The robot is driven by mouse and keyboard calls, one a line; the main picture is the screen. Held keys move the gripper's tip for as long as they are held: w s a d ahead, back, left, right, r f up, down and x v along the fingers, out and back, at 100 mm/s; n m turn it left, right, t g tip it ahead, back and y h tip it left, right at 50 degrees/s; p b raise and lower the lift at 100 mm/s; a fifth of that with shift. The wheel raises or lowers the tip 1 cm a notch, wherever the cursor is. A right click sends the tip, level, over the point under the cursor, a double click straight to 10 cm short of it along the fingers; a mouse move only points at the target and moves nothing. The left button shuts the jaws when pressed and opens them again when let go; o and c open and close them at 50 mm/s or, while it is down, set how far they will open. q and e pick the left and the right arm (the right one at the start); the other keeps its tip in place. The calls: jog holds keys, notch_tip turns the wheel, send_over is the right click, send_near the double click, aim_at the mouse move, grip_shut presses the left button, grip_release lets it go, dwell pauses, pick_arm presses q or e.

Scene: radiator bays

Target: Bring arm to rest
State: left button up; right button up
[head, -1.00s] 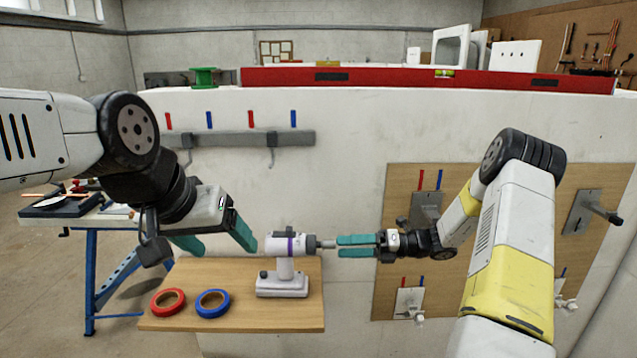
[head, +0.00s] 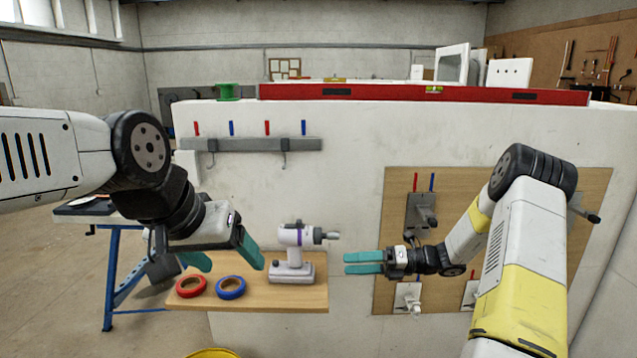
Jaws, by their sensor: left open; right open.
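My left gripper (head: 228,260) has teal fingers spread apart and empty, above the left part of the small wooden shelf. My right gripper (head: 363,263) points left with its teal fingers parted and nothing between them. It is to the right of the white and purple drill (head: 293,252), clear of the drill's tip. The drill stands upright on the shelf (head: 262,297). A red tape roll (head: 178,287) and a blue tape roll (head: 231,294) lie on the shelf, left of the drill.
A wooden panel (head: 520,190) with grey brackets (head: 420,213) and valves is on the white wall (head: 345,150), behind my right arm. A grey hook rail (head: 250,144) is at upper left. A red level (head: 400,92) lies on the wall top. A blue-legged table (head: 112,265) stands left.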

jog(key=s+a+r+n+g+h, duration=0.2)
jog(key=s+r+n+h, duration=0.6)
jog(key=s+r+n, duration=0.5)
jog(key=s+d+r+n+t+h, duration=0.3)
jog(key=s+n, duration=0.3)
jog(key=n, duration=0.2)
jog(key=s+d+r+n+t+h, duration=0.3)
jog(key=s+n, duration=0.3)
jog(key=n, duration=0.3)
jog(key=shift+s+d+r+n+t+h, duration=0.2)
jog(key=shift+d+r+n+t+h, duration=0.1)
jog(key=shift+d+r+t+h, duration=0.15)
jog(key=shift+a+f, duration=0.1)
jog(key=shift+a, duration=0.05)
